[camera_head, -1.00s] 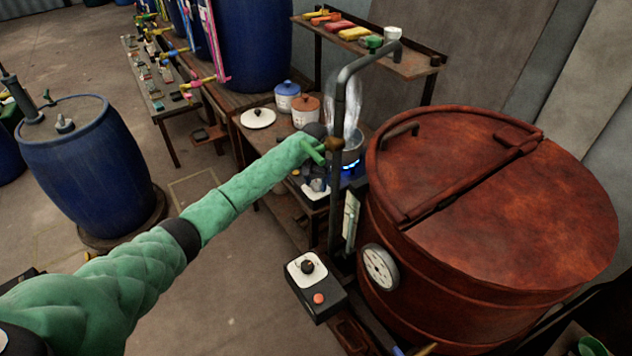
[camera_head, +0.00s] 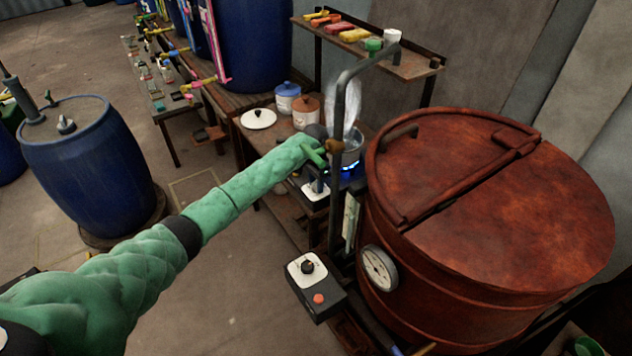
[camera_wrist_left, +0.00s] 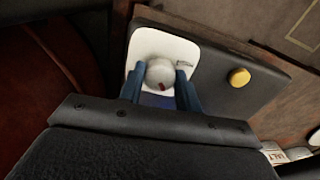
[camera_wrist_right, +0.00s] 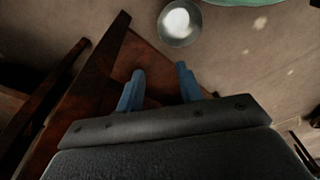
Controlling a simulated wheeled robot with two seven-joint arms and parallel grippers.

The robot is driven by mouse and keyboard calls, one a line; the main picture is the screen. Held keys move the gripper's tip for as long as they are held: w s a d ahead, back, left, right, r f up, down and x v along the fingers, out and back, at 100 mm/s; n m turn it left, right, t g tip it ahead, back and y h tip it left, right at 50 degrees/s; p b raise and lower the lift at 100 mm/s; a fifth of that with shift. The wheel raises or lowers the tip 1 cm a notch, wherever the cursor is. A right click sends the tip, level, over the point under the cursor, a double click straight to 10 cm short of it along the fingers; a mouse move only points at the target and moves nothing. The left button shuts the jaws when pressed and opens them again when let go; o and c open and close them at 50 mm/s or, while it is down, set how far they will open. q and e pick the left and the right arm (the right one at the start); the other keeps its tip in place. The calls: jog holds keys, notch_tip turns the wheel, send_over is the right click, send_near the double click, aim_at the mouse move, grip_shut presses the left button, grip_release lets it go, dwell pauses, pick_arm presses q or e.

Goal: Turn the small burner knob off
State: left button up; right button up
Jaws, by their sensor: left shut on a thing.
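The small burner knob (camera_wrist_left: 160,74) is a round pale grey dial with a red mark on its lower edge, on a white plate (camera_wrist_left: 147,42) on a dark box. In the left wrist view my left gripper (camera_wrist_left: 160,80) has its blue fingers on either side of the knob, shut on it. In the head view this gripper (camera_head: 316,180) is at the front of the burner, and the arm partly hides the box. A blue flame (camera_head: 347,169) burns under a steaming pot (camera_head: 352,148). My right gripper (camera_wrist_right: 160,78) is open and empty in the right wrist view.
A large rust-red vat (camera_head: 490,230) stands right of the burner, with a dark bent pipe (camera_head: 339,110) between. Another control box (camera_head: 316,287) with a black knob and red button is lower down. A yellow button (camera_wrist_left: 239,77) is on the burner box.

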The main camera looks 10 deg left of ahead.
pick_arm(q)
jog(key=m, duration=0.5)
jog(key=shift+m, duration=1.4)
pick_arm(e)
jog(key=shift+s+f, duration=0.7)
jog(key=shift+s, duration=0.25)
jog(key=shift+w, duration=0.1)
